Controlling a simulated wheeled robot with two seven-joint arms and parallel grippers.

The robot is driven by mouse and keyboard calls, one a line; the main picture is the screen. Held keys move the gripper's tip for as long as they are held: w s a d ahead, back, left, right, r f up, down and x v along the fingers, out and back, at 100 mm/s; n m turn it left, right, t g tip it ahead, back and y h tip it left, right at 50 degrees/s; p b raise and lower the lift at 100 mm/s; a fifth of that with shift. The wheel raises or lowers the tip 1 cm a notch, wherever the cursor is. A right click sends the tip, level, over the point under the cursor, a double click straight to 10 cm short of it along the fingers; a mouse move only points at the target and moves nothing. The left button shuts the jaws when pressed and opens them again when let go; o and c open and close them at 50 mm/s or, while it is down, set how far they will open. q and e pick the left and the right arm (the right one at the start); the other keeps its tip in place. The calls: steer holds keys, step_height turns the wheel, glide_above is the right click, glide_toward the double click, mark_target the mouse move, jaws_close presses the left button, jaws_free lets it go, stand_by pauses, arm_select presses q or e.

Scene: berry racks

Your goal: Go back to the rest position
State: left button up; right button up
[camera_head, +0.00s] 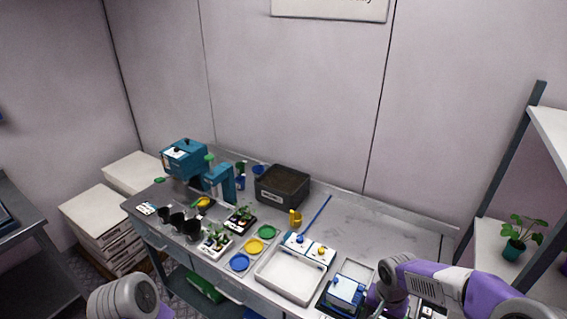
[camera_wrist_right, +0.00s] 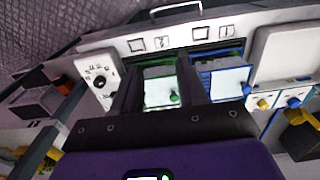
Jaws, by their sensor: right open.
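My right gripper (camera_wrist_right: 157,82) is open, its two dark fingers spread apart in the right wrist view. A white box with green edges and a green knob (camera_wrist_right: 161,88) shows between and beyond the fingers; I cannot tell whether they touch it. In the head view my right arm reaches in from the right, and the gripper (camera_head: 382,300) is low over the bench's front right, partly cut off. Beside it is a blue and white box (camera_head: 346,291), which also shows in the right wrist view (camera_wrist_right: 222,82). Of my left arm only a rounded link shows at the lower left; its gripper is out of view.
The bench (camera_head: 385,225) holds a white tray (camera_head: 290,276), a dark bin (camera_head: 282,186), potted seedlings (camera_head: 240,217) and a teal machine (camera_head: 184,158). A shelf with a potted plant (camera_head: 519,232) stands at right. A dial panel (camera_wrist_right: 99,80) lies left of the gripper.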

steer(key=s+a+f+n+y+b, duration=0.1)
steer(key=a+f+b, duration=0.1)
steer(key=a+f, duration=0.35)
steer(key=s+a+f+n+y+b, duration=0.1)
steer(key=a+f+y+b, duration=0.1)
steer(key=f, duration=0.6)
arm_select(q)
step_height(320, 180, down, 10)
steer(key=b, duration=0.6)
arm_select(e)
steer(key=s+a+f+n, duration=0.1)
steer(key=s+a+f, duration=0.3)
steer(key=f, duration=0.5)
steer(key=s+a+f+y, duration=0.1)
steer(key=s+a+f, duration=0.2)
steer(key=s+f, duration=0.5)
steer(key=shift+s+a+f+n+t, duration=0.3)
steer(key=shift+s+a+f+n, duration=0.1)
steer(key=shift+f, duration=0.55)
